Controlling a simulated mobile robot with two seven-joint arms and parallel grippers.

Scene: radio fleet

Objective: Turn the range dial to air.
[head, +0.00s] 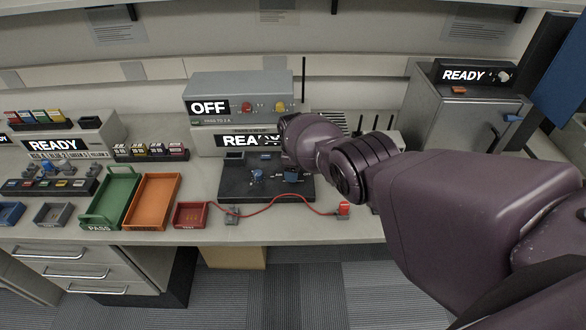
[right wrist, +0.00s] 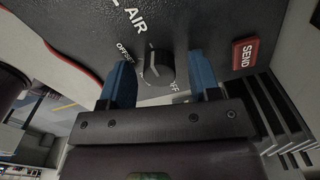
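The range dial (right wrist: 157,68) is a round black knob with a white pointer line, on a dark panel, in the right wrist view. Its pointer faces roughly up in that view, toward the side of the white word AIR (right wrist: 132,21). The word OFFSET (right wrist: 125,52) is left of the dial, and another label at its lower right is partly hidden. My right gripper (right wrist: 159,64) is open, one blue finger on each side of the dial, with gaps visible. In the head view this gripper (head: 291,174) is low over the dark panel (head: 235,185); I cannot make out the dial there. My left gripper is not in view.
A red SEND button (right wrist: 245,53) is right of the dial. A blue knob (head: 257,175) stands on the panel. A red cable (head: 290,200) runs along the bench front. Green (head: 112,197) and orange (head: 152,200) trays stand left.

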